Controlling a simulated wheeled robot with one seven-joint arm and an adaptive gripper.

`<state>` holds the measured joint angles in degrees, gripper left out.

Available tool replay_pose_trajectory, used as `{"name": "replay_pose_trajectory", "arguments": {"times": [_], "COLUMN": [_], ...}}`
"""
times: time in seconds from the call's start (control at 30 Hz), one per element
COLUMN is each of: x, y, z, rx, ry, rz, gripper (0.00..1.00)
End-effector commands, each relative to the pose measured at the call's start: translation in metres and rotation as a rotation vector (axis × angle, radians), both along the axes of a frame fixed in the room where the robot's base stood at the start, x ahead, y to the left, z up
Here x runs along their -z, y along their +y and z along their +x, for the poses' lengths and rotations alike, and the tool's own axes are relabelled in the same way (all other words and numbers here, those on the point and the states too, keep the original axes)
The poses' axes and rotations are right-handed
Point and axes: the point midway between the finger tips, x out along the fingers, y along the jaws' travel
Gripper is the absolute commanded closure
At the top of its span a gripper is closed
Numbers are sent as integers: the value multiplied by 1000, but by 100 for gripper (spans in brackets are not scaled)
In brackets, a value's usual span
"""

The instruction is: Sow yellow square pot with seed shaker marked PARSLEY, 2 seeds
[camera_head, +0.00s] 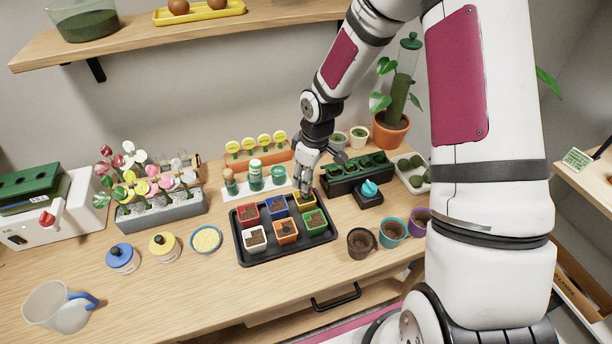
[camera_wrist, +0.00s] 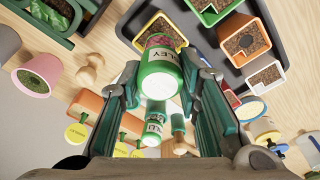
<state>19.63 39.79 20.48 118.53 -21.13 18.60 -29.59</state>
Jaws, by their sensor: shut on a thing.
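The yellow square pot (camera_head: 306,207) stands in the back right of the dark tray and shows partly behind my gripper. In the wrist view the yellow pot (camera_wrist: 177,38) lies just beyond the held shaker, with dark soil in it. My gripper (camera_head: 304,187) is above this pot. In the wrist view my gripper (camera_wrist: 163,92) is shut on a green seed shaker (camera_wrist: 158,66) with a white label. Only the letters "LEY" read clearly on it. I cannot tell whether seeds are falling or how many lie in the pot.
The dark tray (camera_head: 286,252) also holds red, blue, white, orange and green pots. Several shakers stand on a white rack (camera_head: 238,191) to the left. A dark green seed tray (camera_head: 345,189) is to the right. Loose round pots (camera_head: 361,243) stand at the front right.

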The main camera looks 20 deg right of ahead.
Motion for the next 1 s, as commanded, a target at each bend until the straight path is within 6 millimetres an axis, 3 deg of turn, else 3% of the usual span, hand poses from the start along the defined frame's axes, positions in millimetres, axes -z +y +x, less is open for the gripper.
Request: {"name": "replay_pose_trajectory", "arguments": {"times": [0.27, 1.0], "x": [-1, -55], "y": [0, 0], "z": [-1, -1], "rx": [1, 1], "ry": [4, 0], "rz": [1, 0], "gripper": [95, 95]}}
